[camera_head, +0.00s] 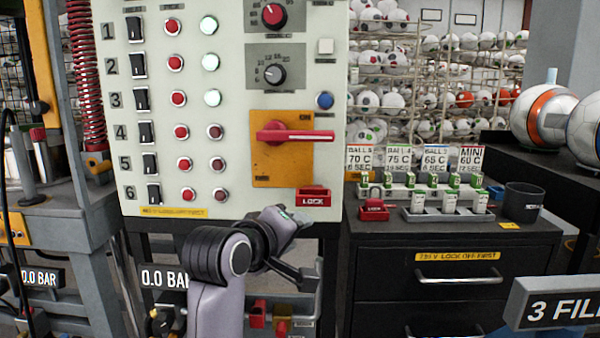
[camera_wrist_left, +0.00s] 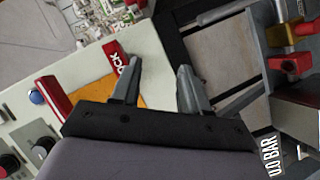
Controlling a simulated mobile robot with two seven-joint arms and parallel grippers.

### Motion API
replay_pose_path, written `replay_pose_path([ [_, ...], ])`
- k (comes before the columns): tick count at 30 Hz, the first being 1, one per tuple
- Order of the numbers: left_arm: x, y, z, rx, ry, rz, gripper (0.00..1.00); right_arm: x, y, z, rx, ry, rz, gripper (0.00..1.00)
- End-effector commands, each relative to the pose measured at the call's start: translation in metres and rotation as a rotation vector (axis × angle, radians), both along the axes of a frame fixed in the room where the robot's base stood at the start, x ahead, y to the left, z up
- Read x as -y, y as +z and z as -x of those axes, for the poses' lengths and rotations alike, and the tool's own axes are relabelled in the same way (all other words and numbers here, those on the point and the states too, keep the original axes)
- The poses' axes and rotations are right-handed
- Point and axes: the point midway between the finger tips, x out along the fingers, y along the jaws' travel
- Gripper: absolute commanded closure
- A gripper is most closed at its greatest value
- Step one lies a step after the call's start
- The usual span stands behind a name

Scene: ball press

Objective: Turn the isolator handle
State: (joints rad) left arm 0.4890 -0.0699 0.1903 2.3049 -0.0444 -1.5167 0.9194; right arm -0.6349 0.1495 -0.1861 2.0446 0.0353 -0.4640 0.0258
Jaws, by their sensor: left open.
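The red isolator handle (camera_head: 295,136) lies horizontally on an orange plate (camera_head: 290,171) at the lower right of the control panel. An "ON" label shows above it on the plate. A red LOCK tag (camera_head: 313,198) is below the handle. My left gripper (camera_head: 308,250) is open and empty, below the handle and the tag, near the panel's lower edge. In the left wrist view, the handle (camera_wrist_left: 52,98) is left of the open fingers (camera_wrist_left: 160,72), and the LOCK tag (camera_wrist_left: 119,65) is close beside the left finger. The handle is apart from the fingers. My right gripper is out of view.
A dark drawer cabinet (camera_head: 450,290) stands to the right, with a second red lock (camera_head: 374,210), green-and-white padlock-like items and a dark cup (camera_head: 523,202) on top. Shelves of balls stand behind.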

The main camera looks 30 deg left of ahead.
Motion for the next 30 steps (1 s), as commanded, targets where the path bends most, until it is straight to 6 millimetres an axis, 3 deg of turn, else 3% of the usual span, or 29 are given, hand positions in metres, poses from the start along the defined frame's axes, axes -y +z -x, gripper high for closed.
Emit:
replay_pose_path([
  [1, -0.004, 0.026, -0.004, 0.064, 0.023, 0.065, 0.55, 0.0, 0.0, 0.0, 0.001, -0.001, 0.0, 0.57],
  [6, -0.015, 0.091, -0.009, 0.229, 0.077, 0.261, 0.55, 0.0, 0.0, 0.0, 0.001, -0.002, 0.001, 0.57],
  [12, -0.023, 0.139, -0.006, 0.348, 0.099, 0.415, 0.55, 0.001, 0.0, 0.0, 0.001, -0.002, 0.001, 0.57],
  [20, -0.026, 0.151, -0.013, 0.377, 0.103, 0.461, 0.55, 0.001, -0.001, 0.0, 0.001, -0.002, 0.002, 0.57],
  [30, -0.033, 0.151, -0.056, 0.376, 0.102, 0.457, 0.55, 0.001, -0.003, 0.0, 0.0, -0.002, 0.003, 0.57],
])
